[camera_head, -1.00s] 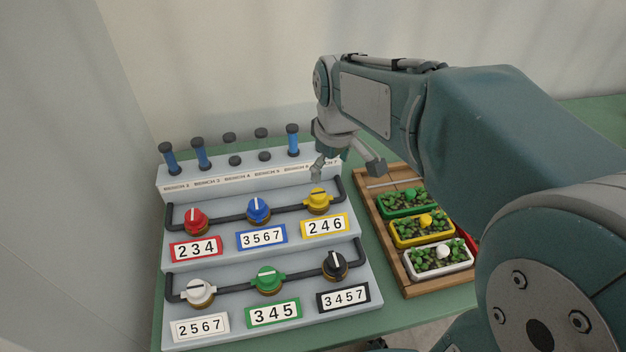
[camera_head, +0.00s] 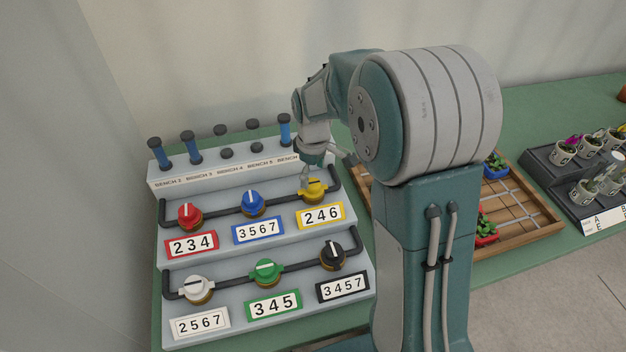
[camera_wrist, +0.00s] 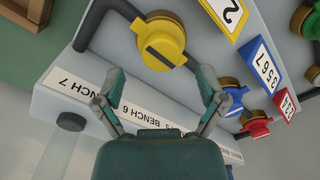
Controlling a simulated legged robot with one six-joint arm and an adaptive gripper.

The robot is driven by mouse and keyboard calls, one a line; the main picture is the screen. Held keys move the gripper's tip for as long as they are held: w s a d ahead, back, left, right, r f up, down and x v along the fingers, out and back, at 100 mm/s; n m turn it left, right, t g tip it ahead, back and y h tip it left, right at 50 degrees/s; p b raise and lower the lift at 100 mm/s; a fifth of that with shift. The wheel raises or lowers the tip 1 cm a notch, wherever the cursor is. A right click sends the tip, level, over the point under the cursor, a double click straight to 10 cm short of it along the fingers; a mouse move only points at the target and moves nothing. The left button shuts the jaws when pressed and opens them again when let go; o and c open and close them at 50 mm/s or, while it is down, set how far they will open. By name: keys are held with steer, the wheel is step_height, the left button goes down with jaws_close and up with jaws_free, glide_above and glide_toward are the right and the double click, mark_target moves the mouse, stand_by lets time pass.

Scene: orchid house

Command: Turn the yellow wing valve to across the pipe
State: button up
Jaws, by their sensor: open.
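The yellow wing valve (camera_head: 314,190) sits on the pipe (camera_head: 285,208) at the right end of the upper row, above the 246 label (camera_head: 320,216). Its wings and dark stripe look lined up along the pipe. The valve also shows in the wrist view (camera_wrist: 162,42). My gripper (camera_wrist: 161,76) is open and empty, with its fingertips apart on either side of the valve's line and short of it. In the head view my gripper (camera_head: 322,172) hangs just above and behind the valve, partly hidden by my own arm. I cannot tell whether a finger touches it.
The blue valve (camera_head: 253,203) and red valve (camera_head: 189,215) share the upper pipe. White (camera_head: 196,289), green (camera_head: 266,271) and black (camera_head: 333,256) valves stand on the lower step. A wooden tray (camera_head: 530,240) lies to the right.

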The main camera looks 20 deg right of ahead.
mark_target(313, 183)
steer(key=shift+a+f, duration=0.1)
steer(key=shift+f, duration=1.3)
steer(key=c, duration=1.2)
steer(key=shift+o, duration=0.2)
steer(key=shift+m, duration=0.3)
steer(key=m, duration=0.8)
steer(key=shift+m, duration=0.4)
steer(key=m, duration=0.4)
steer(key=shift+s+m, duration=0.1)
steer(key=shift+m, duration=0.2)
steer(key=shift+f+m, duration=0.1)
steer(key=shift+m, duration=1.8)
